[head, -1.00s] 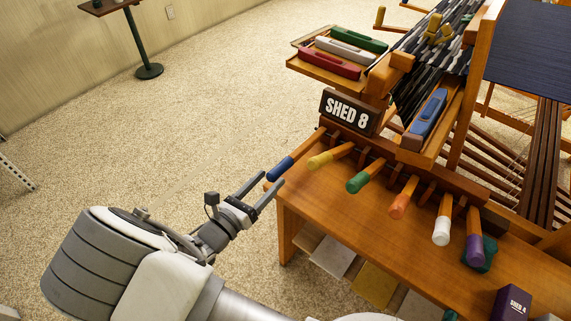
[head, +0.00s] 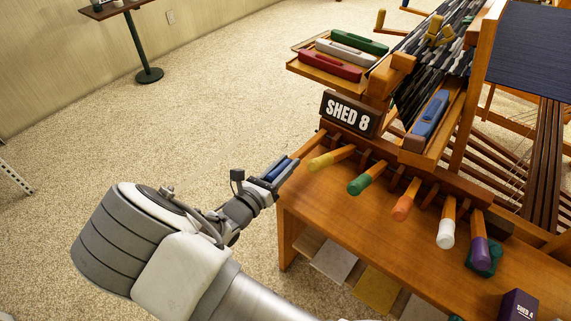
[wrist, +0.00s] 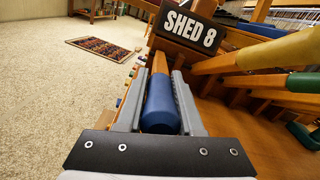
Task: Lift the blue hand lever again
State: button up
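The blue hand lever (wrist: 159,104) has a blue rounded grip on a wooden bar. It is the leftmost of the row of levers on the loom. In the head view its grip (head: 281,168) is mostly hidden between the fingers of my gripper (head: 286,165). In the wrist view the grip lies lengthwise between the two grey fingers of my gripper (wrist: 160,95), one on each side, with hardly any gap visible. My gripper looks shut on it. The lever's wooden bar runs on beyond the fingertips toward the loom frame, under the SHED 8 sign (head: 348,112).
A yellow lever (head: 331,158) is the nearest neighbour on the right, then green (head: 361,184), orange (head: 403,207), white (head: 446,233) and purple (head: 480,252) levers. The wooden bench (head: 350,215) lies below them.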

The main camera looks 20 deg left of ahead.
grip_shut()
dwell(1.1)
